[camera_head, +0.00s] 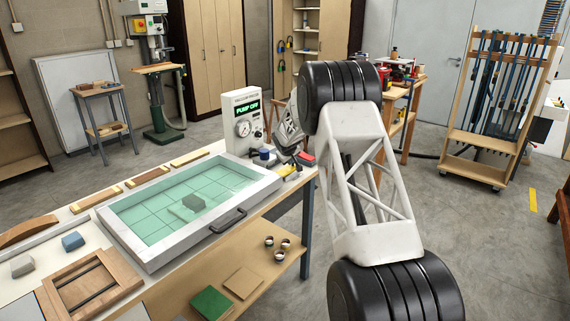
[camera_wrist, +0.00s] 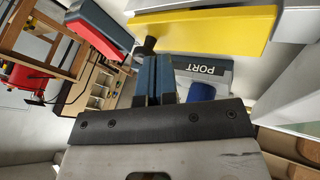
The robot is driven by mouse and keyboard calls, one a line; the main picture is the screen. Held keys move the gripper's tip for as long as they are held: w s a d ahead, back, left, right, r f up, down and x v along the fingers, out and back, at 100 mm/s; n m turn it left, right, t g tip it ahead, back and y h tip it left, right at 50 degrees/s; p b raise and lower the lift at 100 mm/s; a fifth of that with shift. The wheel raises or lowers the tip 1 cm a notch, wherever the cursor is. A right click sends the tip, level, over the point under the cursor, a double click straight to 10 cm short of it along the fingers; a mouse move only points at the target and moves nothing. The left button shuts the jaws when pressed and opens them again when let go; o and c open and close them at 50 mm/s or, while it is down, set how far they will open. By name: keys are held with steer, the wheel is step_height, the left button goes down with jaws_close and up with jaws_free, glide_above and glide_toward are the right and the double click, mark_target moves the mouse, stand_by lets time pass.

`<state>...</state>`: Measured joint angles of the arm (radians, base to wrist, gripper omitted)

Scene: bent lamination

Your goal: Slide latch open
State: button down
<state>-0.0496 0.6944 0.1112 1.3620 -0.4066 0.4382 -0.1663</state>
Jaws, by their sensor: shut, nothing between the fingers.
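A flat yellow bar (camera_wrist: 205,30) lies just past my fingertips in the wrist view, with a small black knob (camera_wrist: 150,45) at its left end. I cannot tell for sure which part is the latch. My gripper (camera_wrist: 154,68) has its blue fingers shut and empty, with the tips close to the knob. Contact cannot be told. A plate marked PORT (camera_wrist: 205,71) and a blue cap (camera_wrist: 201,92) are right of the fingers. In the head view the yellow bar (camera_head: 288,171) sits at the bench's far right corner, and my arm partly hides this area.
A red-and-blue block (camera_wrist: 98,26) is left of the bar. The pump box (camera_head: 243,120) reads PUMP OFF and stands beside the framed press with a teal membrane (camera_head: 150,215). A black handle (camera_head: 228,221) sticks out from the frame's front.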

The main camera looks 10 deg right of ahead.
mark_target(284, 170)
steer(key=shift+w+d, duration=0.2)
steer(key=shift+w, duration=0.05)
steer(key=shift+f, duration=0.1)
steer(key=shift+s+a, duration=0.1)
steer(key=shift+s+a+r, duration=0.3)
steer(key=shift+s+a, duration=0.15)
steer(key=shift+a, duration=0.2)
steer(key=shift+s+a+r, duration=0.2)
steer(key=shift+s+a, duration=0.4)
steer(key=shift+a, duration=0.25)
steer(key=v, duration=1)
steer(key=shift+d+r, duration=0.1)
